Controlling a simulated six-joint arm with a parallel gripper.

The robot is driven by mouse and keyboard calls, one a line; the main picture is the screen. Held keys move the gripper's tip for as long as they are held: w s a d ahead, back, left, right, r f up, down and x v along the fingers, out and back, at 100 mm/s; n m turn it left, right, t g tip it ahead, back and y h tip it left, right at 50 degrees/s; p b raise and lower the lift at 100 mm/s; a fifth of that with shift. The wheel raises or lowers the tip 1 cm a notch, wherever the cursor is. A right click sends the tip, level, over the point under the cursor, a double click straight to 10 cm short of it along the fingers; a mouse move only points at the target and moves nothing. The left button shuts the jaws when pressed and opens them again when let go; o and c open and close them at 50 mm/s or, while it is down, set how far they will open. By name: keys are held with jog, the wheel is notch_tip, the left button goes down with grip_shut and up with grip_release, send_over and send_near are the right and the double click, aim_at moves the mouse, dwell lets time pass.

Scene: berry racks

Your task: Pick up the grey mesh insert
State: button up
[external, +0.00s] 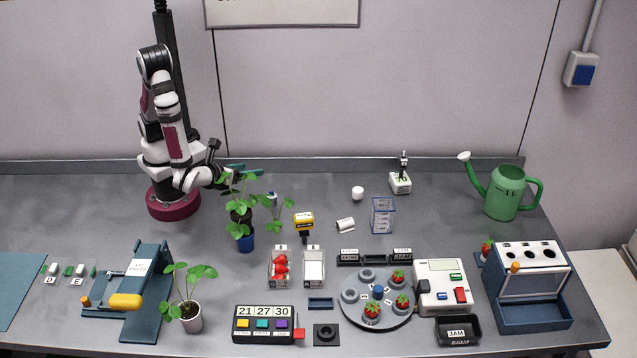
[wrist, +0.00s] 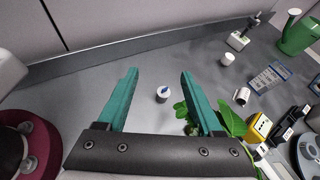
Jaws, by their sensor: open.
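I cannot make out mesh on any object for certain. A small grey-white cylinder (external: 345,225) lies on its side on the bench, right of the yellow device, and may be the grey mesh insert. It also shows in the wrist view (wrist: 242,96), right of my fingers. My gripper (external: 248,170) is above the bench at the back left, partly behind leaves. In the wrist view its teal fingers (wrist: 160,74) are spread wide with nothing between them. The cylinder is well apart from them. A small white pot with a blue top (wrist: 163,94) shows beyond the gap, on the bench.
A leafy plant in a blue pot (external: 240,239) stands close in front of my gripper. A yellow device (external: 303,221), a clear blue-marked box (external: 383,216) and a white cup (external: 357,193) surround the cylinder. The bench behind the cup is mostly clear.

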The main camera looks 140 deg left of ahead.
notch_tip(320, 180, down, 3)
jog(key=w+m+t+y, duration=0.1)
jog(key=w+m, duration=0.1)
send_near(269, 199)
jog(key=x, duration=0.5)
jog(key=shift+s, duration=0.15)
jog(key=x, duration=0.6)
jog(key=shift+a, duration=0.2)
grip_shut()
